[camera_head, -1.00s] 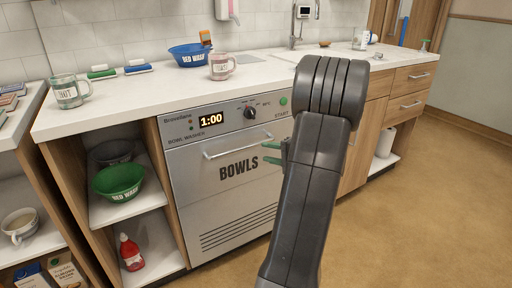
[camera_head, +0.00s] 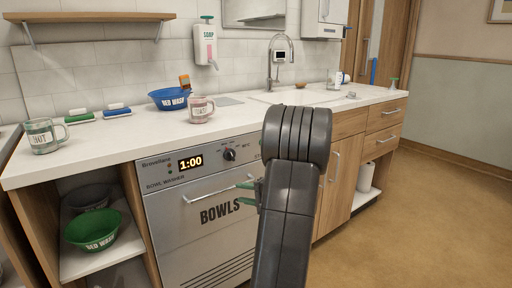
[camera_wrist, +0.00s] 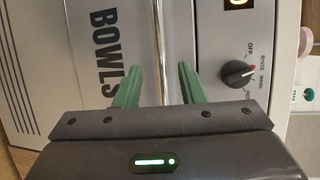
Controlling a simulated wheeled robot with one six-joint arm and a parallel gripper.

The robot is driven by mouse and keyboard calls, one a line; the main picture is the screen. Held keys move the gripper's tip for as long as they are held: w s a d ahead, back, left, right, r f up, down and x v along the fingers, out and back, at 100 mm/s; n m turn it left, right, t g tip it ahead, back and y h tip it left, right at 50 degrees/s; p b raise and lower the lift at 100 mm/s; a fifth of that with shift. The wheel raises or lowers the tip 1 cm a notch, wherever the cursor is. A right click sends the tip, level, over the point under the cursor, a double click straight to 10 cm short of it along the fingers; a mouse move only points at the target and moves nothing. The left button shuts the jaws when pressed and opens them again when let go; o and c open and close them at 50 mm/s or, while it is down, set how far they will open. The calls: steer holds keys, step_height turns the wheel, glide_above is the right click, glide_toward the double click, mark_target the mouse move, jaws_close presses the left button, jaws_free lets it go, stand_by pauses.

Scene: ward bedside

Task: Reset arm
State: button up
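My arm stands in front of the bowl washer (camera_head: 195,235), which has a closed door marked BOWLS and a display reading 1:00. In the wrist view the two green fingers (camera_wrist: 158,88) are apart. The handle bar (camera_wrist: 159,45) runs up the picture between them, touching neither visibly. I cannot tell how deep it lies between them. The control dial (camera_wrist: 238,72) is to the right of the fingers in the wrist view.
The counter (camera_head: 115,142) above holds a blue bowl (camera_head: 170,99), a pink mug (camera_head: 201,109), a green mug (camera_head: 43,136) and brushes. A green bowl (camera_head: 92,232) sits on the shelf at left. The floor (camera_head: 440,220) at right is clear.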

mark_target(224, 190)
steer(key=b+x, duration=0.1)
steer(key=x, duration=0.8)
steer(key=shift+b, duration=0.35)
steer(key=shift+s+d, duration=0.15)
steer(key=shift+s, duration=0.05)
steer(key=p+v, duration=0.3)
steer(key=v, duration=1.1)
steer(key=b+x, duration=0.3)
steer(key=x, duration=1.1)
steer(key=shift+w+a+f, duration=0.15)
steer(key=shift+w+a, duration=0.05)
steer(key=shift+a, duration=0.05)
steer(key=s+d+r+p, duration=0.1)
steer(key=s+d+p, duration=0.1)
steer(key=s+d, duration=0.8)
steer(key=s+d+r+g+p, duration=0.1)
steer(key=s+d+r+p, duration=0.1)
steer(key=s+d, duration=0.9)
steer(key=shift+s+p, duration=0.7)
steer(key=shift+s, duration=0.7)
